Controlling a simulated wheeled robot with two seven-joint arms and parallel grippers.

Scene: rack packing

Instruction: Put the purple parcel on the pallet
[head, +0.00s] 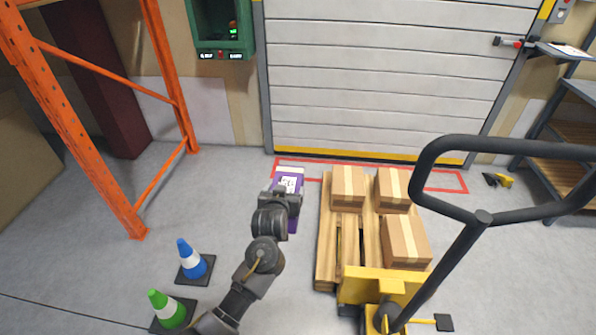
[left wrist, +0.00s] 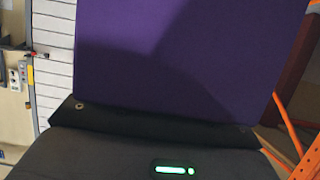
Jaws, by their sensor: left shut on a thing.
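The purple parcel (head: 289,181) has a white label on its top and shows in the head view just left of the pallet. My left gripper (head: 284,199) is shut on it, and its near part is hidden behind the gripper. In the left wrist view the parcel (left wrist: 185,60) fills most of the picture above the dark gripper body (left wrist: 150,150). The wooden pallet (head: 327,248) carries brown boxes at back left (head: 348,187), back right (head: 393,189) and front right (head: 405,242). Its front left slats are bare. My right gripper is not in view.
A yellow pallet jack (head: 375,285) with a dark handle (head: 480,215) stands at the pallet's front. Orange rack posts (head: 75,130) stand at left. A blue cone (head: 191,260) and a green cone (head: 167,309) stand at lower left. A closed shutter door (head: 390,80) is behind.

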